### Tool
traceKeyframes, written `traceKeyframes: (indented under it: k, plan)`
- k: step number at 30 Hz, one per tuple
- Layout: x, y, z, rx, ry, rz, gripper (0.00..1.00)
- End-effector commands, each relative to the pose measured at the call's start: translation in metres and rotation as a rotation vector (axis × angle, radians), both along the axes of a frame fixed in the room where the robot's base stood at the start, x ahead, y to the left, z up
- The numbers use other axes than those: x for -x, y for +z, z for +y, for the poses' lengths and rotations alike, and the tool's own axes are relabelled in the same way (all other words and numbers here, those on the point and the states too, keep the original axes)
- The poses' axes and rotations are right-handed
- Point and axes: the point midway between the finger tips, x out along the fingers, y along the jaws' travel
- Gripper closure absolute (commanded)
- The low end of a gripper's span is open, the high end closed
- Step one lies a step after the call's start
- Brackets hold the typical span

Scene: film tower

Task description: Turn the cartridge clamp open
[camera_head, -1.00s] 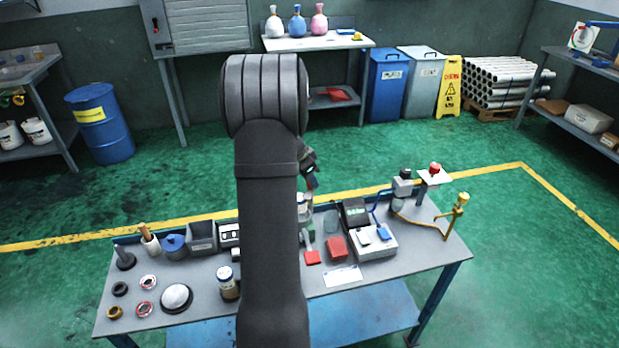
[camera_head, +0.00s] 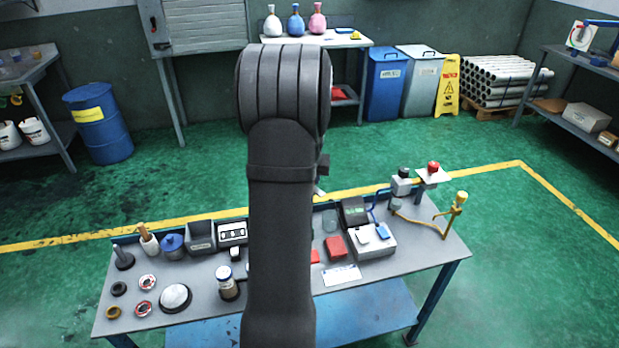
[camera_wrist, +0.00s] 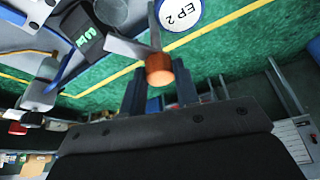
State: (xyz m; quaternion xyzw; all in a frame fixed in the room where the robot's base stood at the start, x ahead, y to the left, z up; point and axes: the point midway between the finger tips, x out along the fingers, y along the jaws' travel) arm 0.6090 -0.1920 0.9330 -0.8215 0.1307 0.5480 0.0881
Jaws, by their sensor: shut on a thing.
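In the wrist view, my gripper (camera_wrist: 160,92) has its two dark fingers on either side of an orange-brown cylindrical knob (camera_wrist: 159,70) and is shut on it. A grey metal bar (camera_wrist: 128,47) and an upright grey piece (camera_wrist: 153,22) meet beside the knob, and they look like the clamp's lever parts. A round white face marked "EP 2" (camera_wrist: 180,12) lies just beyond. How far the clamp is turned cannot be told. In the head view, my own arm hides the gripper, the clamp and most of the tower.
The workbench (camera_head: 205,285) carries a white-topped jar (camera_head: 226,283), a silver dome (camera_head: 175,297), a red block (camera_head: 334,247), a white device (camera_head: 372,241) and a yellow stand (camera_head: 455,212). A white card (camera_head: 342,275) lies near the front edge.

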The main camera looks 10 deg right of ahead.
Motion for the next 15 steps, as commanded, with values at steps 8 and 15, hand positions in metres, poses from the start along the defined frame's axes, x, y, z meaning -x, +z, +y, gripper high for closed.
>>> traceKeyframes:
  k: [8, 15]
  plan:
    - [0.0004, -0.0003, -0.0027, -0.001, 0.241, 0.0, 0.94]
    - [0.0005, -0.0006, -0.0033, -0.001, 0.42, 0.001, 0.94]
